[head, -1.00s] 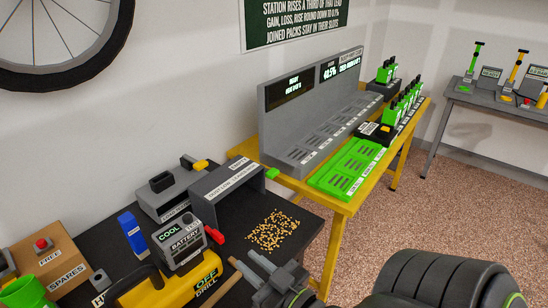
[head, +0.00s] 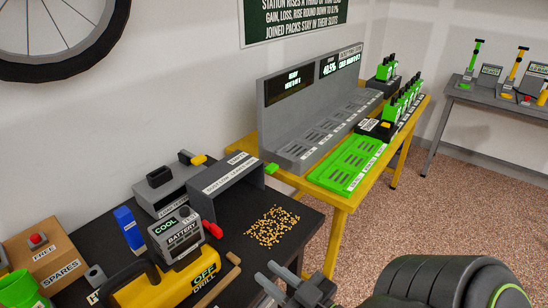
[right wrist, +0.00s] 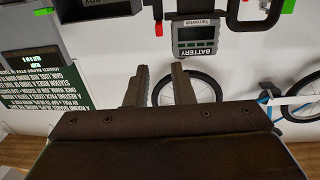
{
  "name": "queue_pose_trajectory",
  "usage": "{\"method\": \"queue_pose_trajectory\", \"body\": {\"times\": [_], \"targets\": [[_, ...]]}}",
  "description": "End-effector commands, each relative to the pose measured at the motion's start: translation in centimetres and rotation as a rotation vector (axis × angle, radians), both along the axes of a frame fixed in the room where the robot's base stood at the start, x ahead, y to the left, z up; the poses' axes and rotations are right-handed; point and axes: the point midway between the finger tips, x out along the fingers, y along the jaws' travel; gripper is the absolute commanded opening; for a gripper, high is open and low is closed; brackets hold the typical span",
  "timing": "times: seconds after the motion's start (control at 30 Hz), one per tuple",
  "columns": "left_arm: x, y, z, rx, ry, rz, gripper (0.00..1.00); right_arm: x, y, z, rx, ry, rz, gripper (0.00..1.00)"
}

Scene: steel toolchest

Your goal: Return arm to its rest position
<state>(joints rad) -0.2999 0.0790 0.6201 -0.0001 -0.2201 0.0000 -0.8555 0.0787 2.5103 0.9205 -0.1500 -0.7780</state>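My right gripper (head: 270,277) is at the lower middle of the head view, over the front right part of the black bench (head: 310,222). Its two fingers are apart with nothing between them. In the right wrist view the same gripper (right wrist: 160,86) shows both fingers spread and empty, with a battery unit (right wrist: 196,36) beyond them. My left gripper is not in view.
The yellow drill (head: 165,289), grey battery unit (head: 175,238) and wooden handle (head: 222,280) lie left of my right gripper. Small yellow pieces (head: 271,226) lie behind it. A yellow table (head: 338,205) stands beyond. Speckled floor (head: 455,200) is open at right.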

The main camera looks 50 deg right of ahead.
Motion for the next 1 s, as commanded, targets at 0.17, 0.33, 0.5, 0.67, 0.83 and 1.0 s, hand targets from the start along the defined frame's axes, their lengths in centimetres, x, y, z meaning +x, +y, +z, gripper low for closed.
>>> {"method": "queue_pose_trajectory", "body": {"times": [0.17, 0.33, 0.5, 0.67, 0.83, 1.0], "targets": [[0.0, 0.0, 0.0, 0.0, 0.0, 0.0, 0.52, 0.0, 0.0, 0.0, 0.0, 0.0, 0.0, 0.22], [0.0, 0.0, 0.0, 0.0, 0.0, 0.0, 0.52, 0.0, 0.0, 0.0, 0.0, 0.0, 0.0, 0.22], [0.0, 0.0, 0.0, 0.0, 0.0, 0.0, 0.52, 0.3, -0.1, -1.2, 0.0, 0.022, -0.002, 0.22], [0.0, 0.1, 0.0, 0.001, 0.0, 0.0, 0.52, 1.1, -0.9, -7.6, 0.009, 0.138, -0.014, 0.22], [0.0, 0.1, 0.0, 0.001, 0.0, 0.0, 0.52, 1.4, -1.7, -17.0, 0.02, 0.315, -0.031, 0.22], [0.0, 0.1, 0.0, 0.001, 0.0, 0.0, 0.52, 0.5, -2.4, -26.0, 0.025, 0.493, -0.046, 0.22]]}}
